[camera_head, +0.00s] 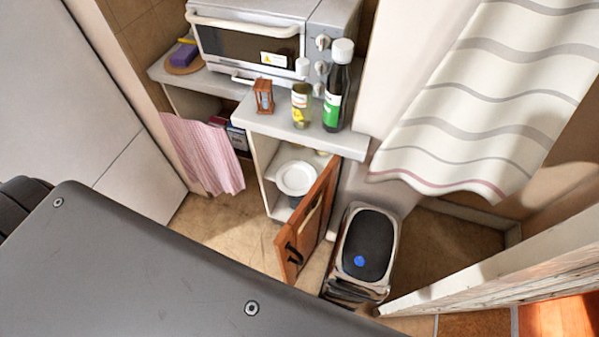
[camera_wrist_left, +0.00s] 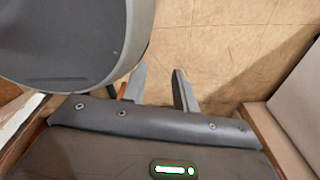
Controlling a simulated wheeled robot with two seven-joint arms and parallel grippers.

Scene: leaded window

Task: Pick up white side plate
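The white side plate (camera_head: 295,178) is in the head view, inside the low cabinet, on a shelf behind the open wooden door (camera_head: 312,218). It looks flat, with its round face up. My left gripper (camera_wrist_left: 158,86) shows only in the left wrist view. Its two fingers are apart, with bare floor visible between them and nothing held. The plate is not visible in that view, so I cannot tell the distance between them. My right gripper is not in view.
On the cabinet's counter (camera_head: 275,125) stand a dark bottle (camera_head: 338,90), a jar (camera_head: 301,105) and an hourglass (camera_head: 263,96). A pink cloth (camera_head: 203,152) hangs left of the cabinet. A bin (camera_head: 367,245) stands right of the door. Tiled floor (camera_head: 225,228) in front is clear.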

